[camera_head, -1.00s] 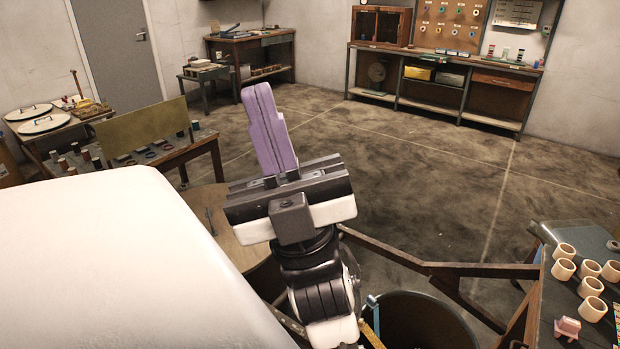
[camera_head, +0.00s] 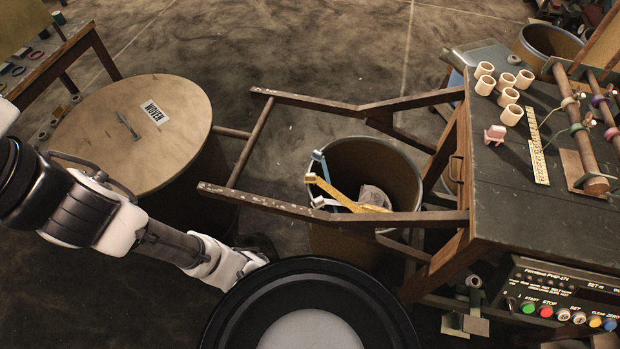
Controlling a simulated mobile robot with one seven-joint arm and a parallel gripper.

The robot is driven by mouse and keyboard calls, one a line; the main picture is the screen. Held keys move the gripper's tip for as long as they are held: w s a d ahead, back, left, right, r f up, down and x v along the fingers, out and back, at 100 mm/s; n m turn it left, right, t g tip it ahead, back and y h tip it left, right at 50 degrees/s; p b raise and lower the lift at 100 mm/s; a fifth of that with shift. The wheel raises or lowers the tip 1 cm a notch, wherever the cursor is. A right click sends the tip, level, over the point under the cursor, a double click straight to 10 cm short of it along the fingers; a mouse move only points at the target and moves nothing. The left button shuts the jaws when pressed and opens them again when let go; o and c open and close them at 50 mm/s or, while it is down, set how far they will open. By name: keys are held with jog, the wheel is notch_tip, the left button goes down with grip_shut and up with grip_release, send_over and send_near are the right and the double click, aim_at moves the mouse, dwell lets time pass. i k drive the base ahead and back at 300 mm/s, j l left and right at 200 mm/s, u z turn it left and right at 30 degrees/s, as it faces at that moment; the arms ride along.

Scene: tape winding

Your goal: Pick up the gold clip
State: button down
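An open bin (camera_head: 404,185) stands on the floor in the middle of the view. At its left rim are a light blue clip-like piece (camera_head: 319,160), a gold clip-like piece (camera_head: 311,178) and a white one (camera_head: 318,202). A yellow-gold strip (camera_head: 350,197) runs from the gold piece toward the bin's right side. I cannot tell for sure which part is the clip. My gripper is out of view.
A brown wooden frame (camera_head: 330,208) juts left from the dark workbench (camera_head: 545,215) across the bin. A round lidded drum (camera_head: 150,170) stands left.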

aim_at(309, 177)
jog(key=z, duration=1.15)
jog(key=i+j+u, duration=0.1)
jog(key=j+u, duration=0.2)
jog(key=i+j+u, duration=0.1)
jog(key=u, duration=0.15)
jog(key=k+j, duration=0.2)
jog(key=j, duration=0.15)
jog(key=k+j+u, duration=0.1)
jog(key=j, duration=0.25)
jog(key=i+j+u, duration=0.15)
jog(key=i+u, duration=0.8)
